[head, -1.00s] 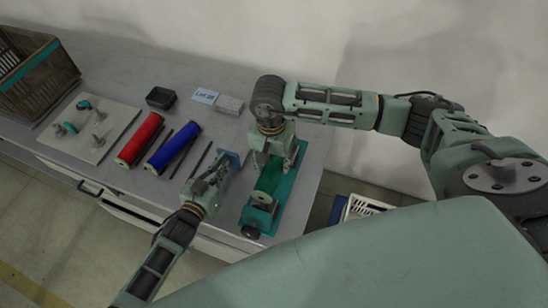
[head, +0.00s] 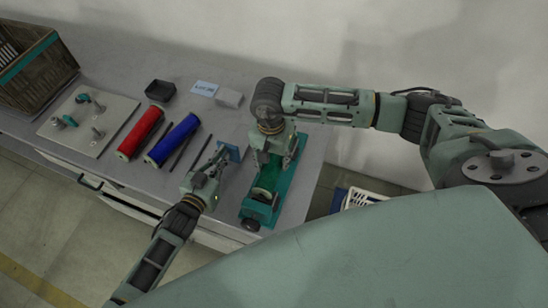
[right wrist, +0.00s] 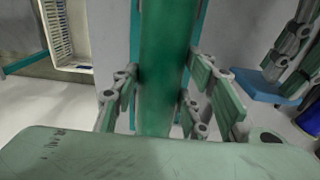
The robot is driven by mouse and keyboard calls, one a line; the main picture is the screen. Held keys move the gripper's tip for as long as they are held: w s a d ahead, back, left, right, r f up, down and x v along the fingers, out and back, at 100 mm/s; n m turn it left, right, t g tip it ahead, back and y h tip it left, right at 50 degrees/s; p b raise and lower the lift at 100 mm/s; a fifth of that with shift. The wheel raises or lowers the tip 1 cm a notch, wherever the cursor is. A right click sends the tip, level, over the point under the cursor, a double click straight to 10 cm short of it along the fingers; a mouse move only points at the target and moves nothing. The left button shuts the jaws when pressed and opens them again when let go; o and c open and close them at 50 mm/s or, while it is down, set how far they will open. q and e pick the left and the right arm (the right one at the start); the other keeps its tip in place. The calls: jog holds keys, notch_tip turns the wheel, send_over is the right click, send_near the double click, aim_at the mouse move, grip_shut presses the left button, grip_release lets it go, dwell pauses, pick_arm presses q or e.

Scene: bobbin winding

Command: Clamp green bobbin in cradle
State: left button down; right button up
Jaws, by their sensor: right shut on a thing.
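The green bobbin (right wrist: 165,60) stands out in the right wrist view as a long green cylinder between the fingers of my right gripper (right wrist: 162,92). In the head view my right gripper (head: 274,158) is over the teal cradle (head: 285,188), shut on the bobbin. The bobbin lies along the cradle and is partly hidden by the gripper. A pale round end piece (head: 263,193) shows at the cradle's near end, with a dark knob (head: 250,225) below it. My left gripper (head: 219,161) is left of the cradle, by a small blue plate (head: 232,152); its finger opening is unclear.
A red bobbin (head: 140,133) and a blue bobbin (head: 173,140) lie on the grey table left of my left gripper, with dark rods beside them. A black tray (head: 160,90), a label card (head: 204,89) and a grey block (head: 229,98) stand behind. A white crate (head: 362,198) is at right.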

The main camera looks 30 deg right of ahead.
pick_arm(q)
jog(key=shift+d+r, duration=0.1)
pick_arm(e)
jog(key=shift+f, duration=1.25)
jog(key=o, duration=1.4)
notch_tip(320, 180, up, 8)
jog(key=shift+w+a+r, duration=0.1)
jog(key=shift+a, duration=0.05)
